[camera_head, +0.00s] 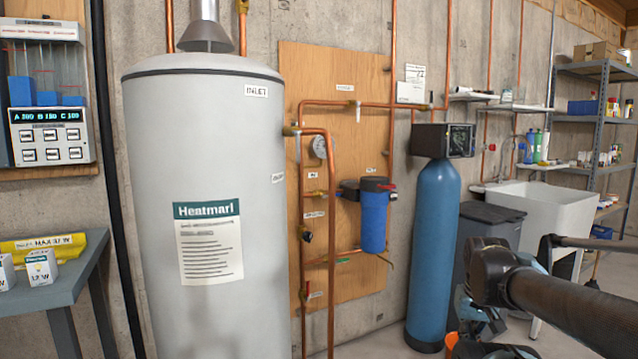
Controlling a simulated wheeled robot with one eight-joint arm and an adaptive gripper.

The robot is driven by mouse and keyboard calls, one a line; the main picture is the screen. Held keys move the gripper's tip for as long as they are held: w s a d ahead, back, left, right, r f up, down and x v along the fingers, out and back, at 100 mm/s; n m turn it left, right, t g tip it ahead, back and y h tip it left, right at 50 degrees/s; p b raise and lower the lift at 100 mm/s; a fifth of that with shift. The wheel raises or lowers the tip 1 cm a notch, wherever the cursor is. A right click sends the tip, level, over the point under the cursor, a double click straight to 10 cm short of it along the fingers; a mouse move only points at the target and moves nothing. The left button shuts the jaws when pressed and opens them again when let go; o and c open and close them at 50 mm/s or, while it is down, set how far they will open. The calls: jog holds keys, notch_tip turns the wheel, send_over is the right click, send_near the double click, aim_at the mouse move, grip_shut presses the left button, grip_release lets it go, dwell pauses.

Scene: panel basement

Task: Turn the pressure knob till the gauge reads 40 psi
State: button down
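A small round gauge (320,147) with a white dial is mounted by the copper pipes on the plywood board, right of the water heater. Its reading is too small to make out. A small dark round knob (307,237) sits lower on the same piping, below a small label; I cannot read whether it is the pressure knob. My arm (500,280) shows at the lower right, in front of the sink area and well apart from the gauge and knob. Its end runs down to the bottom edge, and I see no gripper fingers.
A large grey water heater (205,140) stands close left of the piping. A blue filter housing (374,220) and a tall blue tank (431,240) stand right of it. A grey table (60,285) is at the left; a white sink (545,205) is at the right.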

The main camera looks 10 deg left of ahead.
dwell(0.9)
jog(key=c, duration=1.9)
grip_release()
jog(key=shift+s+r, duration=0.15)
jog(key=shift+s, duration=0.05)
jog(key=shift+o, duration=1.1)
jog(key=shift+a+r, duration=0.2)
jog(key=shift+r, duration=0.1)
jog(key=w+a+r+n+t+y, duration=0.2)
jog(key=w+a+r, duration=0.2)
jog(key=w+a, duration=0.6)
jog(key=w+a+r+n+t+y, duration=0.25)
jog(key=w+a, duration=0.55)
jog(key=w, duration=0.4)
jog(key=w+a+r+n+t+y, duration=0.1)
jog(key=w+a+r+t+y, duration=0.2)
jog(key=w+a, duration=0.65)
jog(key=n+y, duration=0.1)
jog(key=y, duration=0.1)
send_near(311, 234)
jog(key=x, duration=0.8)
jog(key=shift+w+a+f, duration=0.2)
jog(key=shift+w+f, duration=0.05)
grip_shut()
